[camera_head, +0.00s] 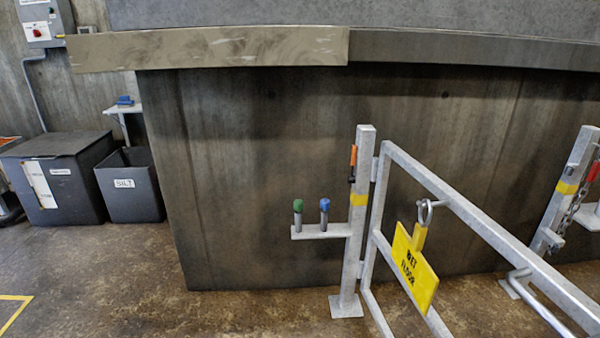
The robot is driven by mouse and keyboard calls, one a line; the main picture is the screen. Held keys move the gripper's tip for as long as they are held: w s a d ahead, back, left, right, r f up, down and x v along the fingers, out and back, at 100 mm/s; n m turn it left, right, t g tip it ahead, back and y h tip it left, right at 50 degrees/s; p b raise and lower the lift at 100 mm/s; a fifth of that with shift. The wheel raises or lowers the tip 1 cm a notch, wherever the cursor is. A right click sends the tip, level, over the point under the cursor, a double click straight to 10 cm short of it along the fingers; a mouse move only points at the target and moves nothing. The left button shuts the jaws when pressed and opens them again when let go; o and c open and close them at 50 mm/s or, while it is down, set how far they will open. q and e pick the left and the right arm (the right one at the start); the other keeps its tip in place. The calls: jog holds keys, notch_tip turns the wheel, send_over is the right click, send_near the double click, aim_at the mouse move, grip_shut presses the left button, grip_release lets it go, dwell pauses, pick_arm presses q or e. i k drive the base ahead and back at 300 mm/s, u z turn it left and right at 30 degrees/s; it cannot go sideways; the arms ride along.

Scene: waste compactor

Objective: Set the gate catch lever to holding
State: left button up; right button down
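A galvanised gate (470,222) stands in the right half of the view, joined to an upright post (355,240) with a yellow band. A small lever with an orange grip (353,156) is on this post, grip upward, with a dark lower end. A red handle (594,171) and a chain (574,210) show at the second post (572,180) on the right edge. I cannot tell which of these is the catch lever, and no position marking is readable. Neither of my grippers is in view.
A bracket (322,231) on the post carries green (298,205) and blue (324,205) knobs. A yellow tag (414,268) hangs on the gate. Dark bins (130,187) stand at left. A concrete wall (250,180) stands behind. The floor at front left is clear.

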aim_at(351, 178)
jog(key=u, duration=0.15)
jog(key=k, duration=0.55)
jog(key=u, duration=0.45)
jog(key=i, duration=1.05)
jog(key=z, duration=0.55)
